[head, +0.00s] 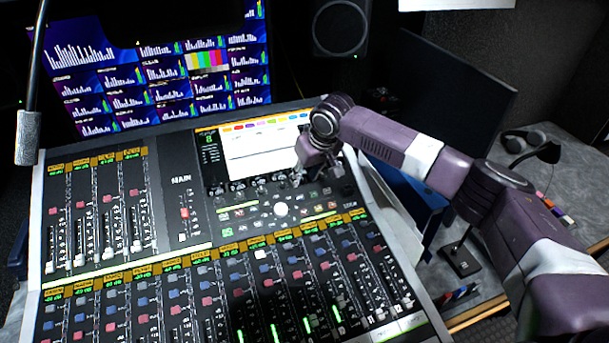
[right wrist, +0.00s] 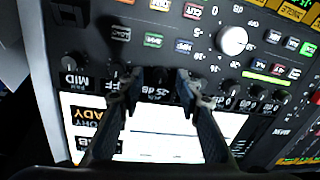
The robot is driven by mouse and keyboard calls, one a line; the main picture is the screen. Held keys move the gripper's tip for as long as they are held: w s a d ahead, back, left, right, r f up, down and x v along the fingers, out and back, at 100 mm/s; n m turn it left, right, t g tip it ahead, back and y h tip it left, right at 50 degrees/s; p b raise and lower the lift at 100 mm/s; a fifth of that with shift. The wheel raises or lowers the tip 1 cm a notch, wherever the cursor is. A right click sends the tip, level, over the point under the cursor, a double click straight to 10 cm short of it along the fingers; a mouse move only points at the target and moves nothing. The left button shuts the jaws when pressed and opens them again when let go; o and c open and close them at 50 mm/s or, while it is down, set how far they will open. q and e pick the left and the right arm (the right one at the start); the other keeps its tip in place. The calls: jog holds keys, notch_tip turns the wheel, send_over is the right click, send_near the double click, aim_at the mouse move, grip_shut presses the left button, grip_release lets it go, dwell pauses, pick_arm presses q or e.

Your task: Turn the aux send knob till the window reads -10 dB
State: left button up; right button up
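The mixing console (head: 190,250) fills the lower left of the head view. My right gripper (head: 312,176) points down at the panel just below the console's screen (head: 262,148). In the right wrist view, upside down, its two fingers (right wrist: 158,80) stand apart on either side of a dark knob (right wrist: 158,74). I cannot tell whether they touch it. A small window (right wrist: 155,92) beside this knob, between the fingers, seems to read -25 dB. My left gripper is not in view.
A larger white knob (right wrist: 233,40) and several small dark knobs (right wrist: 250,104) sit close by on the panel. Rows of faders and lit buttons cover the console's front. A dark monitor (head: 455,100) and headphones (head: 527,140) stand on the right desk.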

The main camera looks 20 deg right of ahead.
jog(key=shift+w+f, duration=0.15)
jog(key=shift+f, duration=0.3)
jog(key=shift+c, duration=0.5)
grip_shut()
jog(key=shift+r, duration=0.1)
jog(key=shift+r+m+p, duration=0.15)
jog(key=shift+m+p, duration=0.35)
jog(key=shift+p, duration=0.4)
jog(key=m+p, duration=0.7)
jog(key=p, duration=0.2)
jog(key=shift+a+t, duration=0.1)
jog(key=shift+t, duration=0.3)
jog(key=shift+m+p, duration=1.65)
jog(key=shift+m, duration=0.25)
